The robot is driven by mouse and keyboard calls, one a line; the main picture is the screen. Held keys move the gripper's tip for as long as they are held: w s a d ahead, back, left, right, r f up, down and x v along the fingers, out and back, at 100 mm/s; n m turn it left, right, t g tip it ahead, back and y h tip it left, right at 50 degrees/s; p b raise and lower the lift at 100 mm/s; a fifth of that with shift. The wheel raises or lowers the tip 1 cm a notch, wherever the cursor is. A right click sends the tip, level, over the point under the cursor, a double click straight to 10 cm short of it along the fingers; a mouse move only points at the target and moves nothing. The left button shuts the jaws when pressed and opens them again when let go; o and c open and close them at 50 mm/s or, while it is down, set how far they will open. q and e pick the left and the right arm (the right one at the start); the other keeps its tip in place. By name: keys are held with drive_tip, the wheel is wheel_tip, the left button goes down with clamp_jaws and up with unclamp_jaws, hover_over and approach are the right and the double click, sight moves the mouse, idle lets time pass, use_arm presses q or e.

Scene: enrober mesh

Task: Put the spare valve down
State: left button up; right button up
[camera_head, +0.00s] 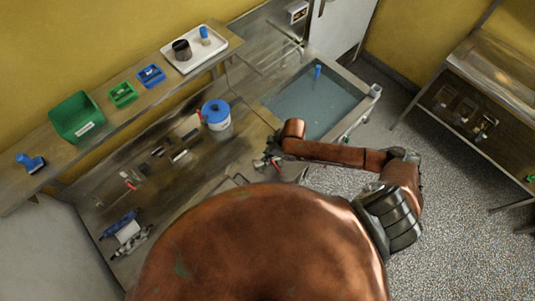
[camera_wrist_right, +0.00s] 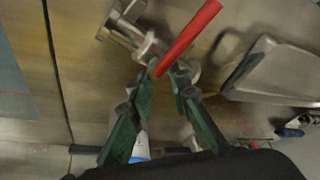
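The spare valve (camera_wrist_right: 140,38) is a metal valve with a long red lever handle (camera_wrist_right: 188,38). In the right wrist view it lies at the tips of my right gripper (camera_wrist_right: 162,74). The two green fingers close in on either side of its metal body, and the lever slants up to the right across the fingertips. In the head view my right gripper (camera_head: 268,164) is low over the workbench, left of the sink, with a bit of red beside it. I cannot tell whether the valve touches the bench. My left gripper is not in view.
The workbench (camera_head: 226,164) carries a white tub with a blue lid (camera_head: 216,114) and several small tools. A water-filled sink (camera_head: 314,104) is at its right. A shelf behind holds a green bin (camera_head: 76,117) and a white tray (camera_head: 220,48). A metal scoop-like piece (camera_wrist_right: 275,72) lies near the valve.

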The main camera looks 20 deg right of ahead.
drive_tip(key=o, duration=0.3)
drive_tip(key=b+v, duration=0.1)
drive_tip(key=v, duration=1.1)
